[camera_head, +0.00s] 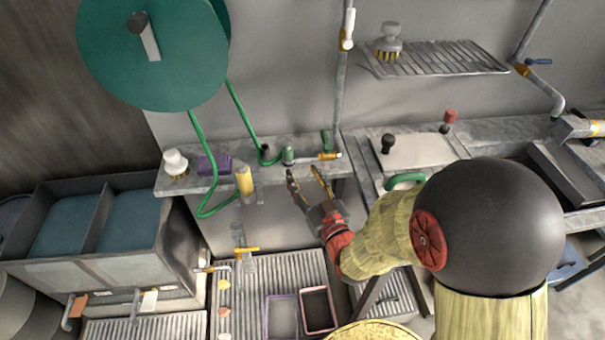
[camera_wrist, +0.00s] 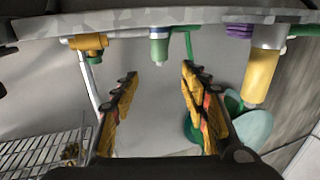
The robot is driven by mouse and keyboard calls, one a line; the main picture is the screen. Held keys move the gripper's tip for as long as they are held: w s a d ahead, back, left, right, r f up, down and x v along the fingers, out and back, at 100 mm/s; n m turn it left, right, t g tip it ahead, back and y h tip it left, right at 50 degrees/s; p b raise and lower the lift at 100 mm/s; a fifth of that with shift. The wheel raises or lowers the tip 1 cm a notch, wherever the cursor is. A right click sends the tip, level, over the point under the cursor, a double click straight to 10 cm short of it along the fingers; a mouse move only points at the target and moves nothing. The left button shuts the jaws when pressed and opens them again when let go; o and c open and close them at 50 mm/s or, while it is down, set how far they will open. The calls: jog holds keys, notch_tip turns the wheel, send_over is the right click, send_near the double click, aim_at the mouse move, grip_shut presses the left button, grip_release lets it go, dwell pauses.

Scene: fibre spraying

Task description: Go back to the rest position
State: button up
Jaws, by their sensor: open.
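My gripper (camera_head: 304,175) is open with nothing between its fingers. In the head view it is in front of the narrow grey shelf (camera_head: 228,178), below the green-tipped nozzle (camera_head: 288,155). In the wrist view my gripper (camera_wrist: 160,72) shows two yellow and black fingers spread apart. There the shelf crosses the top, and the green-tipped nozzle (camera_wrist: 159,48) lies beyond the fingertips, apart from them. No rest position is marked in either view.
A green hose reel (camera_head: 150,65) hangs on the wall. A yellow cylinder (camera_head: 244,181), a purple block (camera_head: 214,165) and a white-topped brush (camera_head: 175,162) are at the shelf. A wire rack (camera_head: 440,58) is upper right; dark blue-filled tanks (camera_head: 130,222) stand left.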

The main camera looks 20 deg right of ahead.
jog(key=shift+f, duration=0.1)
jog(key=s+d+f+g+h, duration=0.1)
jog(key=s+f+g, duration=0.15)
jog(key=f, duration=0.35)
jog(key=s+d+f+g, duration=0.1)
jog(key=s+f+g, duration=0.1)
jog(key=f+g, duration=0.35)
jog(key=s+d+g+p, duration=0.1)
jog(key=s+g, duration=0.3)
jog(key=s, duration=0.2)
jog(key=s+a+r+m+g+p, duration=0.1)
jog(key=s+r+g+p, duration=0.1)
jog(key=s+r, duration=0.45)
jog(key=s+a+r+g+p, duration=0.1)
jog(key=s+r, duration=0.3)
jog(key=r, duration=0.5)
notch_tip(320, 180, up, 13)
jog(key=s+a+t+p, duration=0.1)
jog(key=t+p, duration=0.1)
jog(key=shift+s+a+r+t+p, duration=0.2)
jog(key=shift+a+t+p, duration=0.1)
jog(key=shift+a+p, duration=0.1)
jog(key=shift+c, duration=0.4)
